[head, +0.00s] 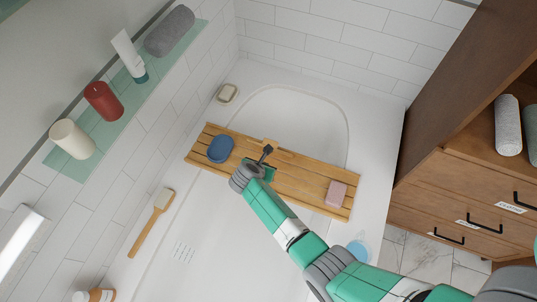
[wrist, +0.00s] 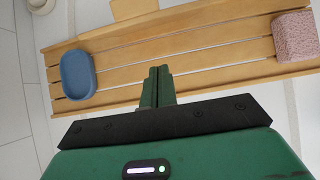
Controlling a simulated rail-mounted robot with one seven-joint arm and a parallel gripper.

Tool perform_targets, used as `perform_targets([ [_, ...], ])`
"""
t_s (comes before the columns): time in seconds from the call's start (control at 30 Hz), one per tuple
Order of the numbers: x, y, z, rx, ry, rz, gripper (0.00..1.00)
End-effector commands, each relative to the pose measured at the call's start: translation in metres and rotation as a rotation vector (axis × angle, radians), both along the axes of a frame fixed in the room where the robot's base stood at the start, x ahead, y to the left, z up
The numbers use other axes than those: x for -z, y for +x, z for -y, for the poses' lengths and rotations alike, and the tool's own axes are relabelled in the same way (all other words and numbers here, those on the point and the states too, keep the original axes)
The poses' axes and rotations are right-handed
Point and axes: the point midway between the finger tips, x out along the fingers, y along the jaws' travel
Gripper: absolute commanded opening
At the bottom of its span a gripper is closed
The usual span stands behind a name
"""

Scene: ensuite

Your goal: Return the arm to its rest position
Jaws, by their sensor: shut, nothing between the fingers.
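My gripper (head: 267,149) is above the middle of the wooden bath tray in the head view, at the end of my green and grey arm. In the wrist view my gripper (wrist: 159,71) shows its two dark green fingers together, with nothing between them. The slatted wooden bath tray (head: 300,181) lies across the white bathtub, and it fills the upper part of the wrist view (wrist: 215,55). I cannot tell the exact height of the fingers over the slats.
A blue soap dish (head: 220,149) and a pink sponge (head: 335,194) sit on the tray. A long-handled brush (head: 152,221) lies on the left tub rim. A glass shelf (head: 108,127) holds candles, a tube and a rolled towel. A wooden cabinet (head: 436,150) stands at right.

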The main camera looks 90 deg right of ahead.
Motion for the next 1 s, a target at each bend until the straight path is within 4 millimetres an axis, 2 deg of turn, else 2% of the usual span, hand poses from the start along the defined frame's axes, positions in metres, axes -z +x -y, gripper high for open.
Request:
perform_targets([
  [0.03,-0.016,0.003,-0.009,-0.003,0.000,0.000,0.00],
  [0.1,-0.027,0.007,-0.018,-0.003,-0.001,0.000,0.00],
  [0.3,-0.047,0.013,-0.035,-0.001,0.000,-0.001,0.00],
  [0.87,-0.050,0.014,-0.037,0.000,0.001,-0.001,0.00],
  [0.93,-0.062,0.031,-0.035,0.003,-0.025,0.051,0.00],
  [0.97,-0.072,0.044,-0.034,0.009,-0.045,0.095,0.00],
  [1.0,-0.089,0.067,-0.033,0.019,-0.078,0.174,0.00],
])
